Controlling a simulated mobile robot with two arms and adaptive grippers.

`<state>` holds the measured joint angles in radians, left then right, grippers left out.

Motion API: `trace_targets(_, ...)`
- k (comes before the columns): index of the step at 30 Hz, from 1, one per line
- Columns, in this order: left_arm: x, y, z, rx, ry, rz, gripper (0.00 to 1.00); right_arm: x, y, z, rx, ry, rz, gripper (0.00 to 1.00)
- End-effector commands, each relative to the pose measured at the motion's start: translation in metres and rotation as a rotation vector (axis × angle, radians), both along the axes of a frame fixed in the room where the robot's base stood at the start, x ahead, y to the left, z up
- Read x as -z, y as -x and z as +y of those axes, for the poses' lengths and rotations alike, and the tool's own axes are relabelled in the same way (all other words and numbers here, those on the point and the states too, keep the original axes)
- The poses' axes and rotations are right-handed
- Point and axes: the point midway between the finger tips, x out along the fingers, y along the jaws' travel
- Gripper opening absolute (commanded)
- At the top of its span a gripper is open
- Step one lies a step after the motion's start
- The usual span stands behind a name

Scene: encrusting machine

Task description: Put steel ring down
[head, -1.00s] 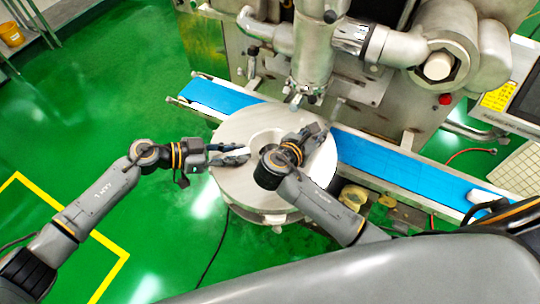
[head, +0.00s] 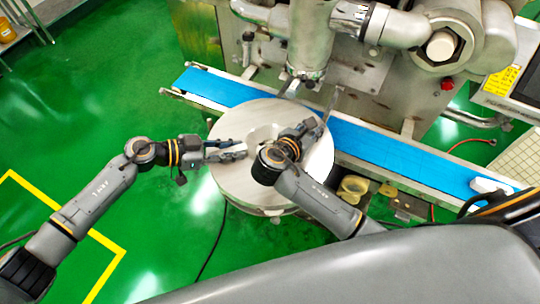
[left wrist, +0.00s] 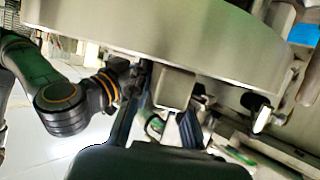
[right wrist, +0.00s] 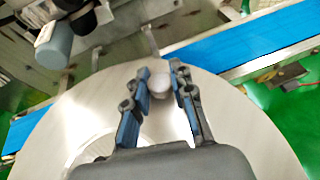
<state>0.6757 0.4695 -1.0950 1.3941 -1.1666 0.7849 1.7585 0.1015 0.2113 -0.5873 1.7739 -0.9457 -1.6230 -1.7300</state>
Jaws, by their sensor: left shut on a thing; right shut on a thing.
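The steel ring (head: 226,182) is a wide, pale metal disc with a central opening. It is near the middle of the head view, in front of the machine's nozzle. My left gripper (head: 242,151) is at its left side. In the left wrist view the ring's wall (left wrist: 200,28) fills the top, and the fingers (left wrist: 160,105) are at a squared metal lug below it. My right gripper (head: 314,128) reaches over the ring's right part. In the right wrist view its fingers (right wrist: 161,82) close around a rounded grey knob on the ring (right wrist: 245,125). Contact under the ring is partly hidden.
A blue conveyor belt (head: 385,149) runs diagonally behind the ring. The machine's steel nozzle (head: 309,58) stands beyond it. Yellowish parts (head: 353,187) lie low to the ring's right. Open green floor (head: 110,110) is at left, with a dark cable by the ring.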

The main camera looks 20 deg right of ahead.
Motion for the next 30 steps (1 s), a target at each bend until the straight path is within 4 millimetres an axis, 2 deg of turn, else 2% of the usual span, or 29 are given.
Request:
trace_targets(5, 0.014, -0.001, 0.0, -0.001, 0.003, -0.001, 0.0, 0.015, 0.0, 0.0, 0.0, 0.0, -0.001, 0.0)
trace_targets(6, 0.012, -0.001, 0.0, -0.001, 0.001, -0.001, 0.24, 0.013, 0.0, 0.0, 0.001, 0.0, 0.0, 0.28)
trace_targets(9, 0.011, 0.0, 0.0, -0.001, 0.001, 0.0, 0.43, 0.012, 0.0, 0.0, 0.001, 0.001, 0.001, 0.46)
trace_targets(20, 0.01, 0.0, 0.004, -0.001, -0.001, 0.0, 0.43, 0.012, 0.0, 0.0, 0.0, 0.0, 0.0, 0.46)
trace_targets(23, 0.006, 0.0, 0.014, -0.001, -0.002, -0.001, 0.43, 0.012, 0.0, 0.0, 0.0, 0.0, 0.0, 0.46)
trace_targets(30, -0.013, -0.001, 0.061, -0.003, -0.003, -0.001, 0.43, 0.012, 0.0, 0.0, 0.0, 0.0, 0.0, 0.46)
